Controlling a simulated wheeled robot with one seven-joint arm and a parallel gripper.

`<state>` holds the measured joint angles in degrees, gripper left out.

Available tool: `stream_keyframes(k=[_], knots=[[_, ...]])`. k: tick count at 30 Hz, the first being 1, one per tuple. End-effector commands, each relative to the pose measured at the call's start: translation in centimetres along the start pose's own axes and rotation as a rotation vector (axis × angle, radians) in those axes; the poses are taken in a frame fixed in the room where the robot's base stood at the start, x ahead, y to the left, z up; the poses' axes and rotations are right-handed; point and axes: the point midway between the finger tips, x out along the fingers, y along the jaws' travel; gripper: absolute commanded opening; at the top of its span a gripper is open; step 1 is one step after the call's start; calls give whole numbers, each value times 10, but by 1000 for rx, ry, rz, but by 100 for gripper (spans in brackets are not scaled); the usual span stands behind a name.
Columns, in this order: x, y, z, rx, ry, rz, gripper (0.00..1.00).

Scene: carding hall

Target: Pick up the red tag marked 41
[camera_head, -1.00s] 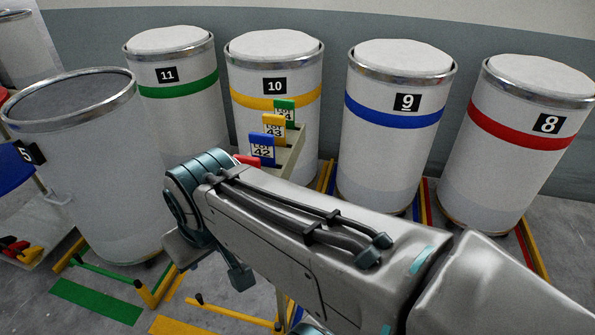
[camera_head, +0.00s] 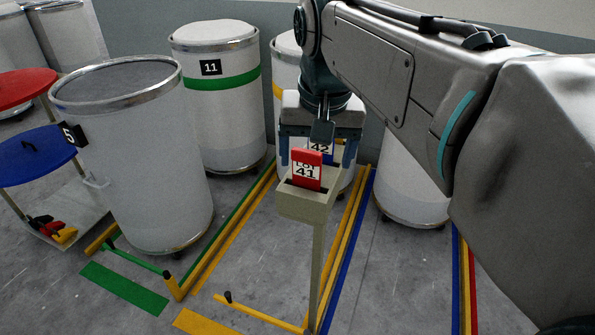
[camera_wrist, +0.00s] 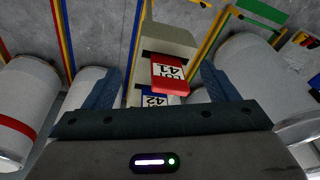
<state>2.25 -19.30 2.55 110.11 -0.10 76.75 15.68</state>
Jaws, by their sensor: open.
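The red tag marked 41 (camera_head: 306,169) stands upright in the front of a narrow beige rack (camera_head: 303,203) on a post. A blue tag marked 42 (camera_head: 321,149) stands behind it, partly hidden by my gripper. My gripper (camera_head: 318,162) is open and points down over the rack, its fingers on either side and apart from the tags. In the wrist view the red tag (camera_wrist: 169,74) lies between the open fingers (camera_wrist: 160,85), slightly beyond their tips. The blue tag (camera_wrist: 152,98) is nearer the palm. The tags farther back are hidden.
Drum 5 (camera_head: 135,160) stands at the left and drum 11 (camera_head: 222,110) behind it. Other drums stand behind my arm. Coloured rails and floor markings surround the post.

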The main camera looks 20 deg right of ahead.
Motion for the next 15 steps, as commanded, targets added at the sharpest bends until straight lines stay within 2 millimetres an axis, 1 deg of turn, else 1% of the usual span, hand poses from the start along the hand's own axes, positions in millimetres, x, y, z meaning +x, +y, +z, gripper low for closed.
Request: stream_keyframes(k=[1,6,9,12,15], knots=[[1,-3,-12,35,-19,6,80],[-18,-11,-46,161,-92,32,80],[-26,-14,-61,229,-132,47,80],[-32,-16,-72,284,-163,61,80],[-37,-17,-78,323,-184,71,80]])
